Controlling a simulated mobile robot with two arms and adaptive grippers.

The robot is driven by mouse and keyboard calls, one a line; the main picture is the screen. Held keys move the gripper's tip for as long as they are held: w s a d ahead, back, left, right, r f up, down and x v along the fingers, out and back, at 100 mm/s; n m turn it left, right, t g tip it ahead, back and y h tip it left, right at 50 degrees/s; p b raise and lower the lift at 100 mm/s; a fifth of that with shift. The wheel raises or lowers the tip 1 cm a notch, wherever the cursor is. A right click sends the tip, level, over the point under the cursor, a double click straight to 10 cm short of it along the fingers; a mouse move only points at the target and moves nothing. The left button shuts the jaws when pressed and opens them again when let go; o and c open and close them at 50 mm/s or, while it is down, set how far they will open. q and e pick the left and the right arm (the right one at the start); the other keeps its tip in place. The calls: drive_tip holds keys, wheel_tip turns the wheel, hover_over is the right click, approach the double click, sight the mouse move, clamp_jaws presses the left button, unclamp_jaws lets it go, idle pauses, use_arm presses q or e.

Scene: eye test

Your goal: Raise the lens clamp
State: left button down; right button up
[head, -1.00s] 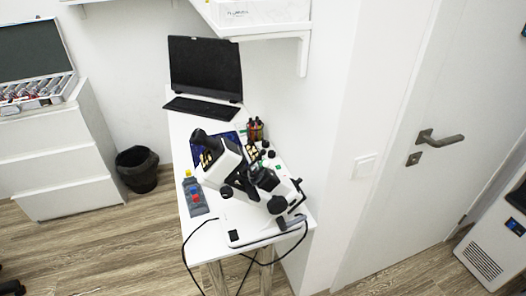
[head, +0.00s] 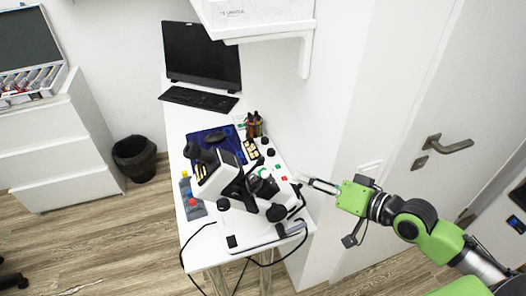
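A white and black lens-measuring instrument (head: 228,178) stands on the white table, its eyepiece tilted up toward the back left. The lens clamp is too small to tell apart among the black parts at the instrument's middle. My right gripper (head: 305,182) comes in from the right on a green arm. Its two thin fingers point left with a gap between them and hold nothing that I can see. The fingertips are just right of the instrument, near its right side; I cannot tell whether they touch it. My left gripper is not in view.
The narrow white table (head: 183,134) carries a monitor (head: 202,54), a keyboard (head: 198,99), a blue mat (head: 198,137), small bottles (head: 254,125) and a grey item with coloured knobs (head: 192,205). A wall shelf (head: 270,28) overhangs. Black cables hang off the front edge.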

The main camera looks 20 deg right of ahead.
sight(263, 159)
drive_tip(key=shift+y, duration=0.4)
drive_tip(key=w+a+p, duration=0.1)
drive_tip(key=w+a, duration=0.1)
drive_tip(key=w, duration=0.1)
drive_tip(key=w+a+p, duration=0.1)
drive_tip(key=w+a, duration=0.2)
drive_tip(key=w+a+p, duration=0.1)
drive_tip(key=w+a, duration=0.1)
drive_tip(key=w, duration=0.2)
drive_tip(key=shift+a+f, duration=0.1)
drive_tip(key=shift+a, duration=0.3)
drive_tip(key=shift+w+a+f, duration=0.25)
drive_tip(key=shift+w+a, duration=0.1)
drive_tip(key=shift+w, duration=0.2)
clamp_jaws()
